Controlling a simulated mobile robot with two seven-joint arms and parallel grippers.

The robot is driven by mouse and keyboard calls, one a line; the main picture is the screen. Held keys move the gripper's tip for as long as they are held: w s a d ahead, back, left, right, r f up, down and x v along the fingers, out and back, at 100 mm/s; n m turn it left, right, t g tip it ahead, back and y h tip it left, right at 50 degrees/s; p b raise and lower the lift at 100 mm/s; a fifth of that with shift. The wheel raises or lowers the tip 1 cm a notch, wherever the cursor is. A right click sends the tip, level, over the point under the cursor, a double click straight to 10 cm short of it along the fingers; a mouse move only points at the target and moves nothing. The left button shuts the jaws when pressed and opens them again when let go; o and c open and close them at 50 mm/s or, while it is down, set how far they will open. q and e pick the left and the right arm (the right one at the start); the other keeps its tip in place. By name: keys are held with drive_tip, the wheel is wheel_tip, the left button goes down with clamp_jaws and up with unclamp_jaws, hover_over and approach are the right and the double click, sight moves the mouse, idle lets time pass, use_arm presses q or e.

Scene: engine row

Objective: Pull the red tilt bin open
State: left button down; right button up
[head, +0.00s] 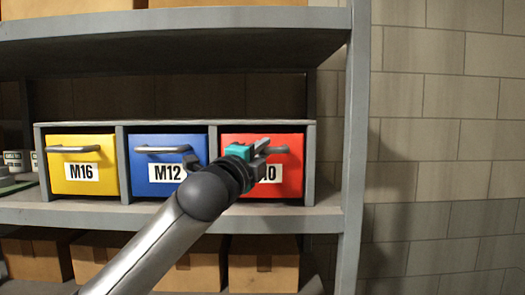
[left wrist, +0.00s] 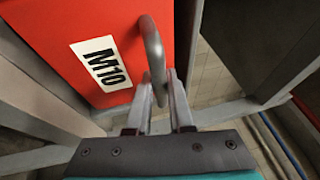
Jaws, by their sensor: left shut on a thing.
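The red tilt bin (head: 293,172) is the rightmost of three bins in a grey rack on the shelf. It looks shut, its front about level with the blue and yellow bins. Its label, M10, is partly covered by my left gripper in the head view. My left gripper (head: 265,148) is at the bin's upper front. In the left wrist view, the red bin (left wrist: 75,40) shows its grey bar handle (left wrist: 152,45), and the left fingers (left wrist: 160,98) are shut on the handle's end. My right gripper is not in view.
The blue M12 bin (head: 140,172) and yellow M16 bin (head: 60,170) stand to the left. A grey shelf post (head: 354,150) rises close on the right. Another shelf (head: 180,38) hangs above, and cardboard boxes (head: 263,262) sit below.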

use_arm(q)
drive_tip(key=s+f+m+t+h+b, duration=0.4)
drive_tip(key=s+f+h+b, duration=0.1)
drive_tip(key=b, duration=1)
drive_tip(key=shift+s+f+b, duration=0.3)
drive_tip(key=shift+s+b, duration=0.05)
drive_tip(key=shift+s, duration=0.4)
drive_tip(key=shift+s+f, duration=0.1)
drive_tip(key=c, duration=0.8)
unclamp_jaws()
drive_tip(key=b+v, duration=0.2)
drive_tip(key=v, duration=1.3)
drive_tip(key=shift+b, duration=0.4)
